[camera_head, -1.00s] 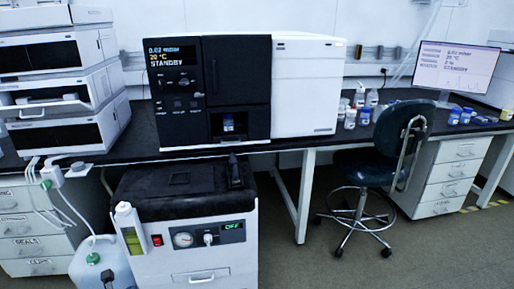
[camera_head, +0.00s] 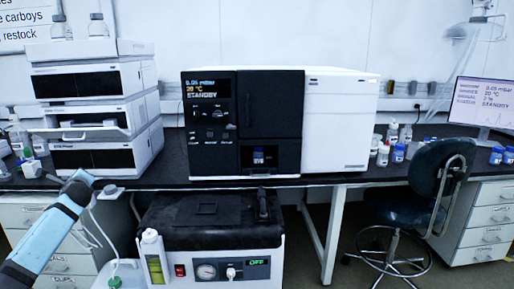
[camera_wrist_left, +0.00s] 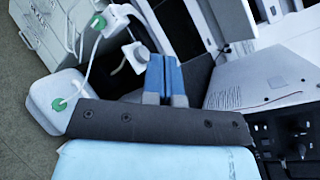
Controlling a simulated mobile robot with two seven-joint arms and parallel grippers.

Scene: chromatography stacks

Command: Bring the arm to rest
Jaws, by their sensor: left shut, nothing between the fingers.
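My left arm (camera_head: 45,232) is light blue with dark bands and comes in from the lower left in the head view. Its far end is in front of the bench edge, below the left stack of white modules. In the left wrist view my left gripper (camera_wrist_left: 163,66) shows two blue fingers side by side, closed together with nothing between them. My right arm and gripper are not in view.
A white module stack (camera_head: 95,105) stands on the black bench behind my arm. A black-and-white instrument (camera_head: 340,125) reading STANDBY is in the middle. Below it stands a pump unit (camera_head: 210,270). White tubing (camera_head: 92,225) hangs close to my arm. A chair (camera_head: 425,185) is at right.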

